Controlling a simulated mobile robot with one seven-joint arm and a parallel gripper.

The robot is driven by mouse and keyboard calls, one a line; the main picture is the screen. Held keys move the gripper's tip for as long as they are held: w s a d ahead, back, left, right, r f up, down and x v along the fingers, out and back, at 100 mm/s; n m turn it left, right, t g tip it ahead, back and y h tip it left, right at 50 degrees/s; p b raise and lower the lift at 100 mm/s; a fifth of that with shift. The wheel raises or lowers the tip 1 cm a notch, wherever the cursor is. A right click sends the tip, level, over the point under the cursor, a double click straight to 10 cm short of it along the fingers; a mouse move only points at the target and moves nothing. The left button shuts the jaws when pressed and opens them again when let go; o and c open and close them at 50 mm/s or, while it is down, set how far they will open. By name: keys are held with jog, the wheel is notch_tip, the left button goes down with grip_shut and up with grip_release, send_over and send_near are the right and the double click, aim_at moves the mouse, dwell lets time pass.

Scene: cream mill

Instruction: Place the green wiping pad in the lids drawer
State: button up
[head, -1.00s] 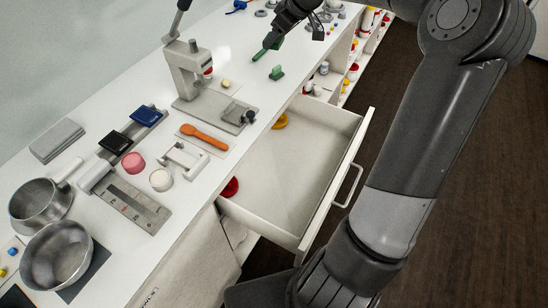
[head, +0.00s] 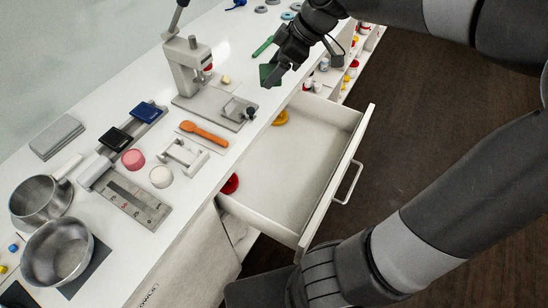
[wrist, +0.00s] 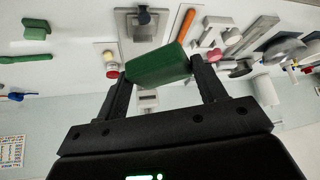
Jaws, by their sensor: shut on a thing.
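My gripper (head: 272,76) is shut on the green wiping pad (head: 266,74), a dark green block. The wrist view shows the pad (wrist: 160,68) held between both fingers. In the head view the gripper is above the counter's front edge, up from the drawer's far end. The drawer (head: 318,185) is pulled out, with a white interior and a bar handle. A yellow round piece (head: 281,118) and a red round piece (head: 230,184) show at its counter side, partly hidden by the counter. Most of its floor is bare. I see no readable label on it.
A press stand (head: 188,68) and an orange spoon (head: 204,136) are on the counter near the drawer. A green long-handled tool (head: 262,47) lies behind the gripper. Another green piece (wrist: 36,29) shows in the wrist view. Shelves with bottles are beyond the drawer.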

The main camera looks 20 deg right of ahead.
jog(key=n, duration=0.2)
send_over(267, 184)
jog(key=d, duration=0.2)
jog(key=shift+s+f+g, duration=0.2)
jog(key=shift+s+f, duration=0.05)
jog(key=shift+f, duration=0.4)
jog(key=shift+s+f+g, duration=0.2)
jog(key=shift+f, duration=0.4)
notch_tip(267, 184, down, 23)
jog(key=shift+w+a+r, duration=0.1)
jog(key=shift+w, duration=0.05)
jog(key=shift+f, duration=5.45)
jog(key=shift+f, duration=0.1)
jog(key=o, duration=1)
